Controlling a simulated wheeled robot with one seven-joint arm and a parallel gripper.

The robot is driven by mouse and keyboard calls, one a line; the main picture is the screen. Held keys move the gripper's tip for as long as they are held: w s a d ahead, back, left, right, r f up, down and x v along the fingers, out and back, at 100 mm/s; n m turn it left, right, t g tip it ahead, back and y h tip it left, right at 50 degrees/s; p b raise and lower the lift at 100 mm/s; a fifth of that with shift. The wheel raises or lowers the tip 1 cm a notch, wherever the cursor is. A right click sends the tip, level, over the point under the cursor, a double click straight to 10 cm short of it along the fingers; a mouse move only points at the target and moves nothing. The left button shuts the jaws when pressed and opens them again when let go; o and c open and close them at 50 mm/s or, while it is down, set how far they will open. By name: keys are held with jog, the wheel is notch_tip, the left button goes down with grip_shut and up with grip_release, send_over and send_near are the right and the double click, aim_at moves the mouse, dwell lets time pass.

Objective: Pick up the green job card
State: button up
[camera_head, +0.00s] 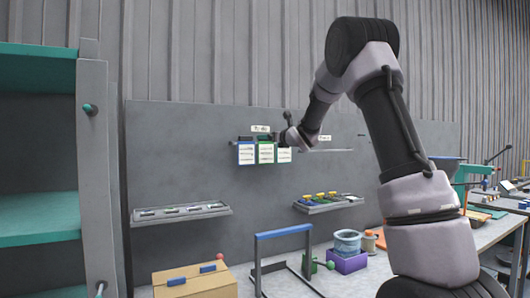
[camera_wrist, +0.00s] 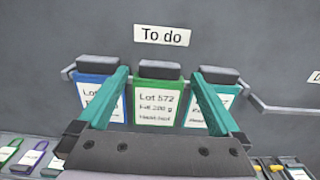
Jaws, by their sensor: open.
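The green job card (camera_wrist: 157,104), reading "Lot 572", hangs from a dark clip on the wall rail, under a "To do" label (camera_wrist: 162,35). In the head view the green card (camera_head: 265,153) is the middle one of three. My gripper (camera_wrist: 160,73) is open and empty. Its two teal fingers frame the green card in the wrist view, one on each side; how far their tips are from it is unclear. In the head view my wrist is just right of the cards, partly covering the third card.
A blue card (camera_wrist: 87,82) hangs close on the left and a teal-edged card (camera_wrist: 223,100) close on the right, both partly behind my fingers. Below are a left tray (camera_head: 180,213), a right tray (camera_head: 330,204) and a blue-topped frame (camera_head: 284,231).

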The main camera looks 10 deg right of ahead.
jog(key=x, duration=0.5)
jog(key=shift+w+a+f, duration=0.1)
jog(key=shift+c, duration=0.3)
grip_shut()
